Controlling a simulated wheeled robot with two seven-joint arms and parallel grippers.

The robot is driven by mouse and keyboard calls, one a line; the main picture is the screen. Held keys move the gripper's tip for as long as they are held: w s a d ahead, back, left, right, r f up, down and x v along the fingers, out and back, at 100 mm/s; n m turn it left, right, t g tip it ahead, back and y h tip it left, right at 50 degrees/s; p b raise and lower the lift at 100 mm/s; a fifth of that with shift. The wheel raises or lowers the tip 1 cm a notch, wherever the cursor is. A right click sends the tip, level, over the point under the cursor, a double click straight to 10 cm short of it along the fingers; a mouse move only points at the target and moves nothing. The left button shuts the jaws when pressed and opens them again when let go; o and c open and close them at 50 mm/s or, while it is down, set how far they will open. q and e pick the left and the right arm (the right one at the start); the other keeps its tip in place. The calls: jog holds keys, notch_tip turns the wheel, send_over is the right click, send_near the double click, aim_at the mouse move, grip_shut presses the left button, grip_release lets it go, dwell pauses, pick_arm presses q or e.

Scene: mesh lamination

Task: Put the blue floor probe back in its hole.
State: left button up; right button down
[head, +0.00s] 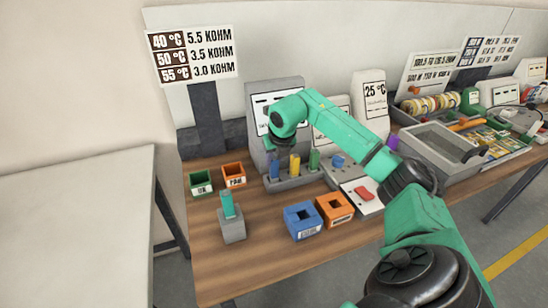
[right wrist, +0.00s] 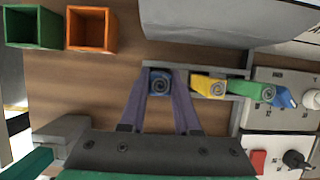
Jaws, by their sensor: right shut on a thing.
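The blue floor probe (head: 275,168) is upright at the left end of the grey probe rack (head: 292,183), in line with a yellow probe (head: 294,164) and a green probe (head: 314,160). My right gripper (head: 277,150) reaches down over it from above. In the right wrist view the purple fingers of the right gripper (right wrist: 160,88) are shut on the blue probe (right wrist: 160,80), one on each side. The fingers hide its lower end, so I cannot tell how deep it sits. My left gripper is out of view.
Small green (head: 201,182) and orange (head: 234,174) bins stand left of the rack. A teal piece stands in a grey block (head: 232,232). Blue (head: 302,221) and orange (head: 335,209) bins stand in front. A device with a red button (head: 364,193) is at the right. The front-left tabletop is clear.

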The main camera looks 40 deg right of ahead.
jog(key=shift+f, duration=0.35)
jog(key=c, duration=0.5)
grip_release()
jog(key=shift+c, duration=0.2)
jog(key=shift+r, duration=0.1)
jog(key=b+v, duration=0.1)
jog(key=v, duration=1.3)
jog(key=shift+r, duration=0.2)
jog(key=shift+s, duration=0.1)
